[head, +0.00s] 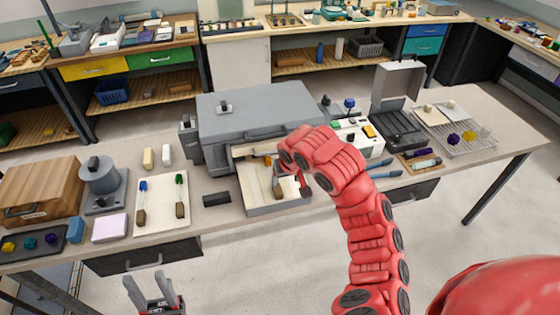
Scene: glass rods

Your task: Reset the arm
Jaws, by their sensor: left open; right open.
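My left gripper (149,282) is open and empty in front of the table, low in the head view, its two fingers pointing up. My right arm reaches in from the lower right and bends down at the open front of the large grey box (254,105). My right gripper (301,187) is over the box's pale front tray (262,208); it is open, though the arm's wrist partly hides it. A thin tool with a brown end (278,191) lies in the tray beside it. I cannot tell whether they touch.
A white board (158,229) with two brown-handled tools lies left of the grey box. A wooden box (39,188) and a dark tray (35,243) are further left. A wire rack (480,147) stands at right. The floor in front is clear.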

